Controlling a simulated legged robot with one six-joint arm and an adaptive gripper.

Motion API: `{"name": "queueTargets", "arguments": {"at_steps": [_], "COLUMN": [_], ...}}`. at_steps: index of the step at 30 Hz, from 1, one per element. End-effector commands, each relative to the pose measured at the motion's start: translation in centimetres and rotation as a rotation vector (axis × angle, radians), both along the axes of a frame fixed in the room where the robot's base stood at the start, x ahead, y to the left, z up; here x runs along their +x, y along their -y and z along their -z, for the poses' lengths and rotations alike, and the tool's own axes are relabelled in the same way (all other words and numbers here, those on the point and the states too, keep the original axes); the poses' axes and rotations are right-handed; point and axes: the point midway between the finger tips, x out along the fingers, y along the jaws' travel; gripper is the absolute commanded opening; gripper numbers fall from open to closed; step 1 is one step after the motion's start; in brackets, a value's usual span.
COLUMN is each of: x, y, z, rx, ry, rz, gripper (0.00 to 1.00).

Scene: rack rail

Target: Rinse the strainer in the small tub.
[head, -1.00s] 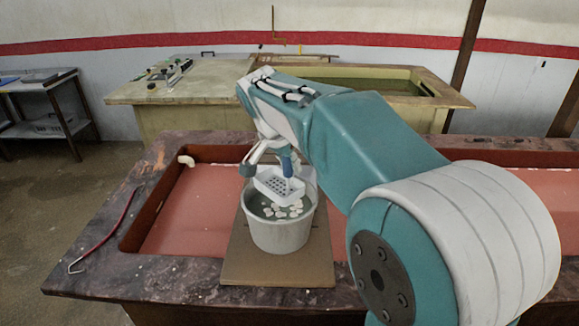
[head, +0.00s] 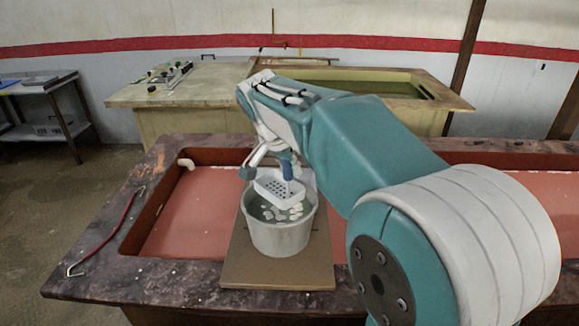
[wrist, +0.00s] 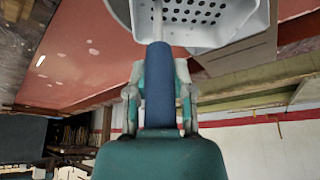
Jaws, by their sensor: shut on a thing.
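The strainer is a white perforated basket (head: 272,184) with a blue handle (head: 286,168). My gripper (head: 268,160) is shut on the blue handle. In the wrist view the handle (wrist: 159,90) lies between the fingers of my gripper (wrist: 159,85), and the perforated basket (wrist: 205,15) is beyond it. The small tub (head: 279,236) is a round grey-white bucket with liquid and several pale pieces in it. The basket is over the tub's opening, tilted, near the rim. I cannot tell whether its underside touches the liquid.
The tub stands on a brown board (head: 250,271) laid across a sink with a red floor (head: 185,215). A red-handled hooked rod (head: 105,235) lies on the stone rim at left. A pale bench (head: 215,85) and a side table (head: 45,90) stand behind.

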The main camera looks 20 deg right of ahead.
Motion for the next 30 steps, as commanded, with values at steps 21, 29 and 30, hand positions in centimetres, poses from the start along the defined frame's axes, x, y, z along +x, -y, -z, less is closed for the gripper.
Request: {"name": "queueTargets", "arguments": {"at_steps": [21,29,30], "x": [-7.0,-10.2,-10.7], "y": [-2.3,-3.3,-3.5], "z": [-0.1,-0.1,-0.1], "rx": [0.001,0.0,0.0], "ry": [0.003,0.002,0.001], "rz": [-0.002,-0.002,-0.003], "gripper": [0.0,0.0,0.0]}}
